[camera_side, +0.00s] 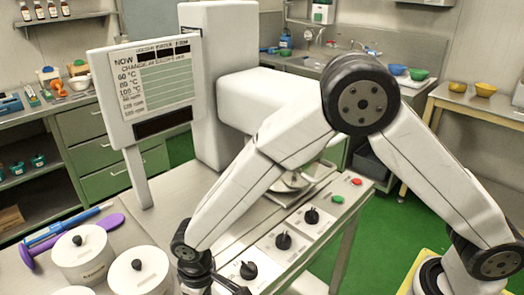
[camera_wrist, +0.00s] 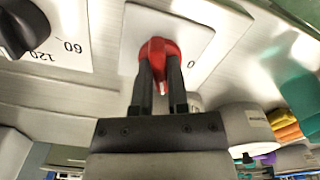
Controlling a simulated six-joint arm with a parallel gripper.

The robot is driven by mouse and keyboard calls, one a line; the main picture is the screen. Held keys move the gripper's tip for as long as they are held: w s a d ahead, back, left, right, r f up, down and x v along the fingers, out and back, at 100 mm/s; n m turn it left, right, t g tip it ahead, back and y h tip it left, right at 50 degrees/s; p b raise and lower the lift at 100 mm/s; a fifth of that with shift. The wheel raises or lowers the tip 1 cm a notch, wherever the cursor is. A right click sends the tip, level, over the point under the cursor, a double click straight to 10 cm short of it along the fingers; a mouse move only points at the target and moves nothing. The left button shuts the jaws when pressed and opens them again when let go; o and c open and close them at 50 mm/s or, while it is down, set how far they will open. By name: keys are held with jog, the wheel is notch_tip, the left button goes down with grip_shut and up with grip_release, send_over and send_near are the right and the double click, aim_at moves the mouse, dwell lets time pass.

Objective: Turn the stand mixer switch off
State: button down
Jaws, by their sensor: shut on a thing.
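The stand mixer switch (camera_wrist: 158,50) is a red knob on a pale square plate (camera_wrist: 196,38) in the wrist view. A "0" mark is printed on the plate to the knob's right. A small white mark shows on the knob between my fingers. My gripper (camera_wrist: 159,78) is shut on the red knob, with one dark finger on each side. The white stand mixer (camera_side: 262,98) stands behind my arm.
Black dials (camera_side: 283,241) line the panel right of my wrist, with a green button (camera_side: 338,199) and red button (camera_side: 356,181) beyond. White lidded canisters (camera_side: 84,256) and a purple utensil (camera_side: 88,230) are left. A sign board (camera_side: 152,80) stands behind.

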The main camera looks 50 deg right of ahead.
jog(key=n, duration=1.3)
dwell(0.4)
jog(key=c, duration=0.6)
grip_release()
jog(key=shift+r, duration=0.15)
jog(key=shift+r, duration=3.8)
